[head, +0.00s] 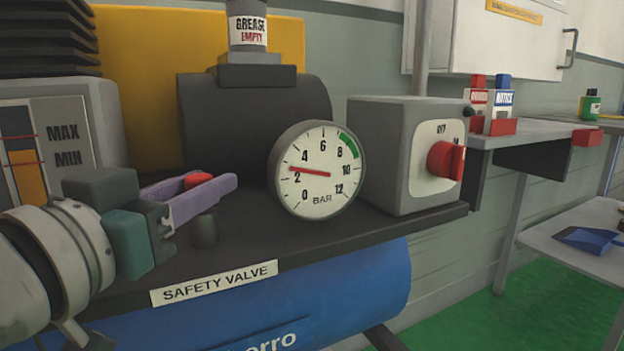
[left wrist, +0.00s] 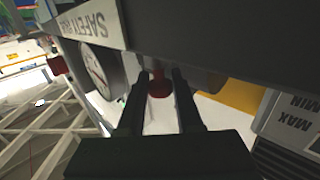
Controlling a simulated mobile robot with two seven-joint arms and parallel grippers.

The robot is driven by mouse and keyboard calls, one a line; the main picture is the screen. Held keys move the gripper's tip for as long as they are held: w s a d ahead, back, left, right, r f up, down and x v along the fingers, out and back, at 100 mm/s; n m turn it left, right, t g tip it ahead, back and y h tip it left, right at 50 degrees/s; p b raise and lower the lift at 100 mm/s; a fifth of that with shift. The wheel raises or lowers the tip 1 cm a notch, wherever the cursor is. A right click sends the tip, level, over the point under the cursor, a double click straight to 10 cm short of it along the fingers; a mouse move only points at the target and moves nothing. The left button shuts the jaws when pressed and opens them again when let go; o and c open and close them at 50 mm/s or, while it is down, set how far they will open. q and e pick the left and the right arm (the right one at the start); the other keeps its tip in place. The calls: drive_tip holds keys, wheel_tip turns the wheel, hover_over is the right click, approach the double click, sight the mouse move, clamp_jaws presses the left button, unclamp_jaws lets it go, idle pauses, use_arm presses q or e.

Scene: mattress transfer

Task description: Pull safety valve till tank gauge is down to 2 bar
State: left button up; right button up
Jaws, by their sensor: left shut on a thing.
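The red safety valve knob (head: 198,180) stands on the dark shelf behind the "SAFETY VALVE" label (head: 214,284). My left gripper (head: 212,194) comes in from the left and is shut on the knob, with only the knob's top showing between the purple-grey fingers. In the left wrist view the red knob (left wrist: 159,84) lies between the two dark fingertips. The round tank gauge (head: 318,188) is right of the gripper; its red needle points left, between 2 and 4 bar. The gauge also shows in the left wrist view (left wrist: 97,72). My right gripper is not in view.
A grey switch box (head: 385,145) with a red rotary knob (head: 446,160) stands right of the gauge. A dark cylinder (head: 230,125) is behind, and a MAX/MIN level box (head: 65,130) is at left. The blue tank (head: 370,285) is below the shelf.

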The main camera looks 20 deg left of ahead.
use_arm(q)
clamp_jaws()
idle(0.6)
drive_tip(key=r+p, duration=0.2)
drive_tip(key=shift+p, duration=0.4)
drive_tip(key=shift+f, duration=0.2)
drive_tip(key=o, duration=0.8)
unclamp_jaws()
drive_tip(key=shift+s, duration=0.15)
drive_tip(key=s, duration=0.9)
drive_tip(key=shift+s+d, duration=0.35)
drive_tip(key=shift+d, duration=0.05)
